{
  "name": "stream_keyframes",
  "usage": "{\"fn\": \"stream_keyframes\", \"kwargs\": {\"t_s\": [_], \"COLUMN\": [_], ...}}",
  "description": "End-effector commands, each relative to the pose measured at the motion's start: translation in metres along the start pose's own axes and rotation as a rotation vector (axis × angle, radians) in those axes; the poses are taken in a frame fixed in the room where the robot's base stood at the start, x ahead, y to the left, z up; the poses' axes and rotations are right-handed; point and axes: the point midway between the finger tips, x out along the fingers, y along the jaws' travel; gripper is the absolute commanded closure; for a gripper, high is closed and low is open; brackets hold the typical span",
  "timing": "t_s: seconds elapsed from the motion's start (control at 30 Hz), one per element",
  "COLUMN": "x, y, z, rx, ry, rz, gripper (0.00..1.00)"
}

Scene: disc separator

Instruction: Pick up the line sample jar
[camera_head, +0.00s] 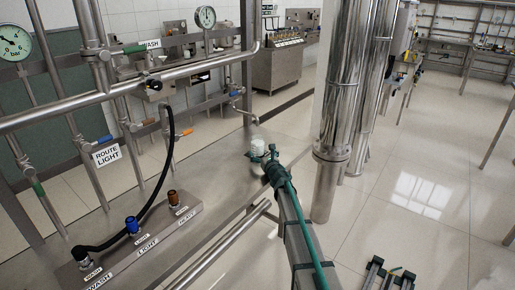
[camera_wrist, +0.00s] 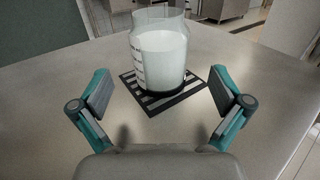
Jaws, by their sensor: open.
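The sample jar (camera_wrist: 160,58) is a clear jar filled with white liquid, with dark lettering on its left side. It stands upright on a black slotted drain grate (camera_wrist: 190,97) set in the steel table. My gripper (camera_wrist: 162,105) is open, with one finger to each side in front of the jar, and nothing is between the fingers. In the head view the jar (camera_head: 258,146) shows small and whitish just beyond my gripper (camera_head: 265,155). Part of the gripper hides the jar's lower side there.
The steel table (camera_head: 225,165) is bare around the jar. A manifold block (camera_head: 135,245) with WASH, LIGHT and HEAVY labels and a black hose (camera_head: 165,150) stands at the front left. A bent spout pipe (camera_head: 245,115) is near the jar. Thick steel columns (camera_head: 345,100) rise to the right.

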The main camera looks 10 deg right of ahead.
Motion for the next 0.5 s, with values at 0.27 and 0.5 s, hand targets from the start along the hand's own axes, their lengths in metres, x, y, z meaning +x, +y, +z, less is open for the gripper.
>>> {"fn": "stream_keyframes", "kwargs": {"t_s": [0.27,0.5], "x": [0.02,0.057], "y": [0.0,0.0], "z": [0.001,0.001], "rx": [0.0,0.001], "ry": [0.001,0.001], "rz": [0.0,0.0], "gripper": [0.0,0.0]}}
